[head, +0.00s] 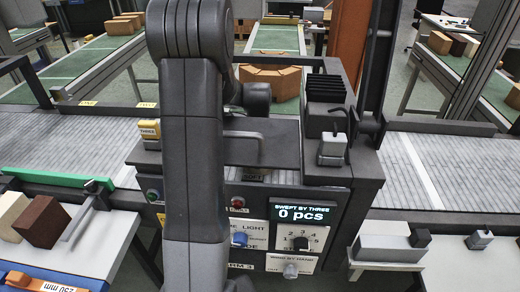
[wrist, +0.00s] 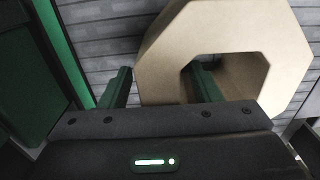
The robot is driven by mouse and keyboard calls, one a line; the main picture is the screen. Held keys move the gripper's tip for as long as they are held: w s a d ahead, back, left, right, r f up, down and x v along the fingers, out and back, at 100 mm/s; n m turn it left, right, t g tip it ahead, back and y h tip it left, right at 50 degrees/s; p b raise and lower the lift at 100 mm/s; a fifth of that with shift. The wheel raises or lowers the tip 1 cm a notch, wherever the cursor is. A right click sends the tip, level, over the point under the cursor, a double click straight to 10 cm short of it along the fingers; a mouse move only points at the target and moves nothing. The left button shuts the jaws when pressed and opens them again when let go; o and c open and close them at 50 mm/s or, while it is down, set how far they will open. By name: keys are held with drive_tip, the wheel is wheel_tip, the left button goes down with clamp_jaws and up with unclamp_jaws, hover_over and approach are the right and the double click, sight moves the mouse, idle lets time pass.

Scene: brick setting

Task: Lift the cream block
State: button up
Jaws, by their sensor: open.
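The cream block (wrist: 167,60) is a thick eight-sided ring with an opening through it, seen close up in the wrist view. My gripper (wrist: 160,70) is open. Its left finger is outside the block's left side, and its right finger shows in the opening, so one wall of the ring lies between them. I cannot tell whether either finger touches the block. In the head view my arm stands in front, and I cannot make out the gripper or this block there.
A left table holds a tan block (head: 10,212) and a brown block (head: 42,222). A grey box (head: 385,243) sits at the right. A green rail (wrist: 72,45) is left of the gripper.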

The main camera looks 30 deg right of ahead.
clamp_jaws()
drive_tip(key=shift+r, duration=0.1)
drive_tip(key=shift+w+r, duration=0.1)
idle(0.3)
